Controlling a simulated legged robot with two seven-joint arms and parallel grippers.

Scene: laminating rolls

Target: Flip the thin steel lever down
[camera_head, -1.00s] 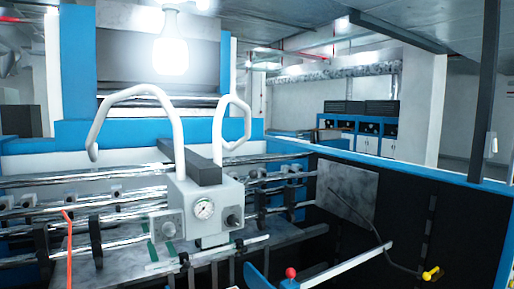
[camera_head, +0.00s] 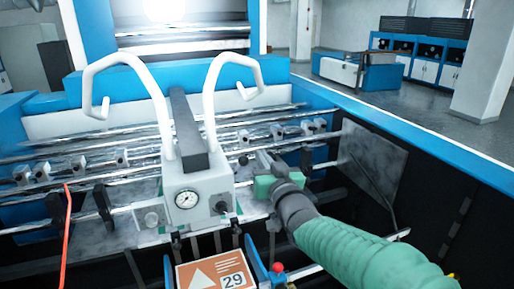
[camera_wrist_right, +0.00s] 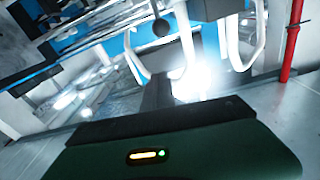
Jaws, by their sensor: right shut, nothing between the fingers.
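My right gripper (camera_head: 264,158) is shut and empty, just right of the grey gauge box (camera_head: 198,195), over the metal rollers. I cannot tell whether it touches anything. In the right wrist view its dark fingers (camera_wrist_right: 157,92) are together above the green housing. A red-knobbed lever (camera_head: 278,267) stands below my right wrist. I cannot tell for certain which one is the steel lever. My left gripper is not in view.
Two white bent handles (camera_head: 128,62) rise above the gauge box. Long metal rollers (camera_head: 120,143) cross the machine. An orange sign (camera_head: 210,275) marked 29 is at the bottom. A blue side rail (camera_head: 420,135) bounds the right side, with a dark recess inside it.

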